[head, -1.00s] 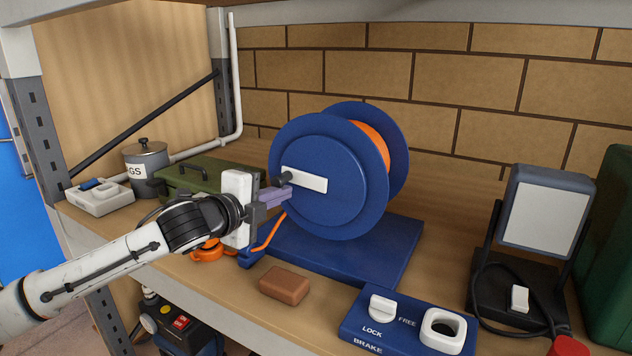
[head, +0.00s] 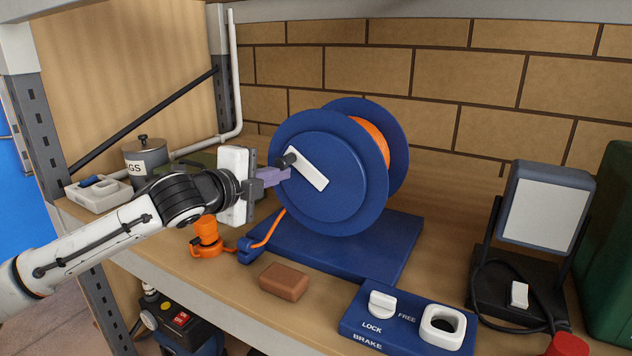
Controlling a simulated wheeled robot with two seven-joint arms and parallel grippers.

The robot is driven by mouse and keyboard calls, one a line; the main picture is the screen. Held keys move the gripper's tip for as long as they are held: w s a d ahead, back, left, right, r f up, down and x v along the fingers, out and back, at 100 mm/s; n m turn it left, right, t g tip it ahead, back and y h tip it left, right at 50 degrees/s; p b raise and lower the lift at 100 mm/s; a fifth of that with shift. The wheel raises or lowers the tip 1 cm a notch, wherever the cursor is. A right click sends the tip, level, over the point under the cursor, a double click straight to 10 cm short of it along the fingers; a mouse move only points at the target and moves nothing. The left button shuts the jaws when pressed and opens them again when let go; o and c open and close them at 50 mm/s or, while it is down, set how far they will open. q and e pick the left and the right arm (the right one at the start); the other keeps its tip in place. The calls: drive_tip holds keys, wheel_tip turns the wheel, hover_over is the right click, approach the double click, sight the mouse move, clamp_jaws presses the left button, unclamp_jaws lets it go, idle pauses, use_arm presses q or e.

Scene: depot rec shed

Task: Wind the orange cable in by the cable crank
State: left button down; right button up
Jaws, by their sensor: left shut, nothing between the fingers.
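The blue cable reel (head: 318,205) stands on a blue base (head: 390,250) on the shelf, with orange cable (head: 372,140) wound between its flanges. A loose run of orange cable (head: 272,232) drops from the reel through a blue guide (head: 246,250) to an orange plug end (head: 206,236) on the shelf. My left gripper (head: 284,175) is shut with its purple fingers just below the knob, holding nothing; whether they touch it I cannot tell. My right gripper is not in view.
A blue brake box (head: 400,335) with a white lever (head: 382,304) sits at the front, near a brown block (head: 284,281). A work lamp (head: 545,210) stands at right. A green box (head: 190,165) and a pot (head: 146,160) are behind my left arm.

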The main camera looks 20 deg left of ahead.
use_arm(q)
drive_tip(key=shift+a+r, duration=0.1)
drive_tip(key=shift+r, duration=0.25)
drive_tip(key=shift+d+r, duration=0.2)
drive_tip(key=shift+r, duration=0.3)
drive_tip(key=shift+d+r, duration=0.2)
drive_tip(key=shift+r, duration=0.4)
drive_tip(key=shift+s+d+r, duration=0.1)
drive_tip(key=shift+d+r, duration=0.65)
